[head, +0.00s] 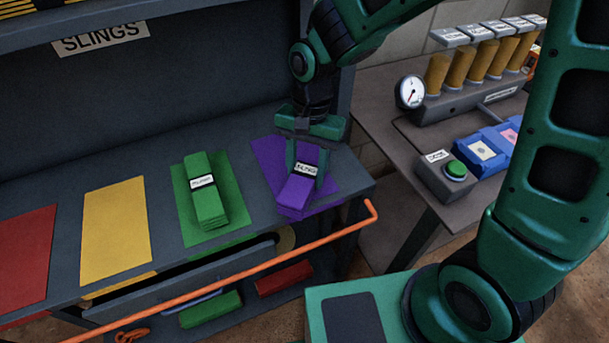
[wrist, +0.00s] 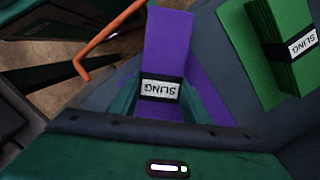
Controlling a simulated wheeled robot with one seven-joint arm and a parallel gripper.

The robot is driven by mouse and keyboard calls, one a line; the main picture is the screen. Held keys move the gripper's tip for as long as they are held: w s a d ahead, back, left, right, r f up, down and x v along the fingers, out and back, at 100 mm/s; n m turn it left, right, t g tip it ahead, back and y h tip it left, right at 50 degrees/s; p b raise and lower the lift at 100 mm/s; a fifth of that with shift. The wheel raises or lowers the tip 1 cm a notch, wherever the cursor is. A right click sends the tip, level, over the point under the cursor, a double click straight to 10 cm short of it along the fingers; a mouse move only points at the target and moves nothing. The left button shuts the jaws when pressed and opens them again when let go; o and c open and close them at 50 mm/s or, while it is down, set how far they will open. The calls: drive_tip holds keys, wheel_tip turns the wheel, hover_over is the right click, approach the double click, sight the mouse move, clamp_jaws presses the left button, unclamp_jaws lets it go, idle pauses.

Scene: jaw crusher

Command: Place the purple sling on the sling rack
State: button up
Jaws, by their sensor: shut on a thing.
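The purple sling (head: 298,192) is a folded bundle with a black band and a white SLING label. It is at the right end of the sling rack (head: 163,220), over the purple patch (head: 266,152). My gripper (head: 305,172) points down with its fingers on either side of the sling and is shut on it. In the wrist view the sling (wrist: 168,45) sits between the fingers, with the purple patch (wrist: 205,88) showing beside and under it. I cannot tell whether the sling's underside touches the patch.
A green sling (head: 205,200) lies on the green patch to the left. The yellow (head: 115,222) and red (head: 25,250) patches are bare. An orange rail (head: 250,262) runs along the rack's front. A bench with a gauge (head: 410,92) and green button (head: 456,169) stands at right.

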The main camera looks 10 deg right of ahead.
sight(309, 164)
drive_tip(key=shift+f, duration=1.15)
drive_tip(key=o, duration=1.4)
drive_tip(key=shift+f, duration=0.1)
drive_tip(key=r, duration=0.4)
drive_tip(key=w+r, duration=0.1)
drive_tip(key=r, duration=0.3)
drive_tip(key=d+r, duration=0.1)
drive_tip(key=r, duration=0.3)
drive_tip(key=shift+w+r, duration=0.1)
drive_tip(key=shift+w, duration=0.15)
